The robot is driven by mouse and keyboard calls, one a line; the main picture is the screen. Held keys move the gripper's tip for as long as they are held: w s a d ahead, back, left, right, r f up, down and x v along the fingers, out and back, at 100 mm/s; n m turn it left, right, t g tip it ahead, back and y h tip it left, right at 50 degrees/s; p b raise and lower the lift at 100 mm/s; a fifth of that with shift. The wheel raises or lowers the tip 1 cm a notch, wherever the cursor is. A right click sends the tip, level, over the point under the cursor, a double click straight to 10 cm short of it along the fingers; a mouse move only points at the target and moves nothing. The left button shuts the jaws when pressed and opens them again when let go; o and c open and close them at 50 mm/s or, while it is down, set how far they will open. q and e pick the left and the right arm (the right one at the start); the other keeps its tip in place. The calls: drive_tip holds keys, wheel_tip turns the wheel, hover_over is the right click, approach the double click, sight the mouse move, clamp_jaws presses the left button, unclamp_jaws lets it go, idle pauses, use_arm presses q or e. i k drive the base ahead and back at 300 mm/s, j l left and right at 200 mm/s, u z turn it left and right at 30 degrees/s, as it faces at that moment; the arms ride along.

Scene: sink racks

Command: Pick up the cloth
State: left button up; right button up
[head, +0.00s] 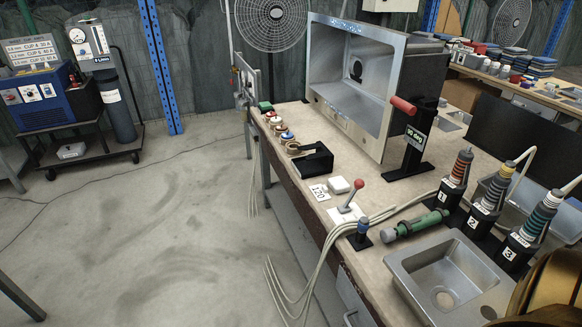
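I cannot make out a cloth for certain. On the far table at the upper right there are stacks of flat blue, red and grey pieces (541,66) that look like folded cloth, but they are too small to tell. No loose cloth shows on the near bench (385,190) or in its metal sink (447,278). Neither of my grippers is in view. A bronze rounded part at the bottom right corner covers some of the bench by the sink.
Numbered tools (485,207) stand in black holders behind the sink. A green cylinder (417,224), a red-knobbed lever (352,194) and a large metal box (350,80) are on the bench. Cables hang over its front edge. The floor (150,230) at left is mostly clear.

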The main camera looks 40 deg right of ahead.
sight(340, 186)
drive_tip(key=i+z, duration=0.15)
drive_tip(key=i, duration=0.45)
drive_tip(key=i+j+z, duration=0.15)
drive_tip(key=i, duration=0.4)
drive_tip(key=i+j+z, duration=0.1)
drive_tip(key=i+z, duration=0.15)
drive_tip(key=z, duration=0.15)
drive_tip(key=i+j+z, duration=0.15)
drive_tip(key=z, duration=0.2)
drive_tip(key=i+j+z, duration=0.25)
drive_tip(key=z, duration=0.15)
drive_tip(key=i+j+z, duration=0.15)
drive_tip(key=z, duration=0.2)
drive_tip(key=j, duration=0.1)
